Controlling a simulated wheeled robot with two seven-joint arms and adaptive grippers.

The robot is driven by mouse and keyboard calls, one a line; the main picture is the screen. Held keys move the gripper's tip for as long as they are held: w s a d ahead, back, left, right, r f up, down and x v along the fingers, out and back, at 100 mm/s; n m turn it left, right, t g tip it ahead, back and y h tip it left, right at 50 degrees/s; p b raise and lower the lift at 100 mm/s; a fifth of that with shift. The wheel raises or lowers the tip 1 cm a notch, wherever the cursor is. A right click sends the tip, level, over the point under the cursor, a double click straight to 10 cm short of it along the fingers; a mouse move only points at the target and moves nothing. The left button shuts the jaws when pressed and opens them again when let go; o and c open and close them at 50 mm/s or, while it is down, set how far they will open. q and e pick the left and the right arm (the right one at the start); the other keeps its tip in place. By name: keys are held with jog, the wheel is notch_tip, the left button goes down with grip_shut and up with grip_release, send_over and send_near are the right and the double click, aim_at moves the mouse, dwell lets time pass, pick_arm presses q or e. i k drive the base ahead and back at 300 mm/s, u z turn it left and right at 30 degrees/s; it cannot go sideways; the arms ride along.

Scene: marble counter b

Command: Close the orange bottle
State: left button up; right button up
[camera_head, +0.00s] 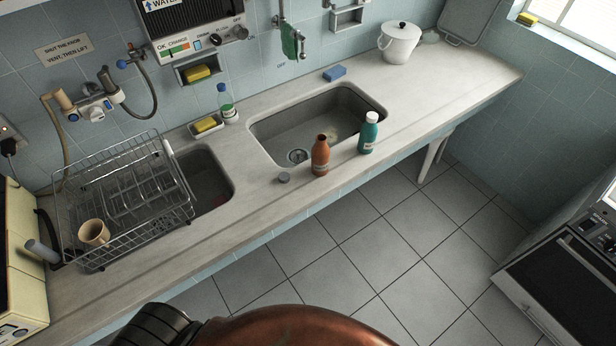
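The orange bottle (320,156) stands upright on the front strip of the counter, in front of the larger sink. Its neck is dark at the top and has no cap on it. A small grey cap (284,178) lies on the counter to the left of the bottle, apart from it. A teal bottle (368,133) with a white cap stands upright to the right of the orange one. Neither of my grippers shows in the head view.
The larger sink (266,128) is behind the bottles, and a smaller sink (228,186) lies to the left. A wire dish rack (186,208) with a tan cup (94,232) fills the left end. The counter (440,80) is clear to the right.

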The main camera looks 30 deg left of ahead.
aim_at(321, 151)
jog(key=z, duration=1.35)
jog(key=i, duration=1.7)
jog(key=u, duration=2.95)
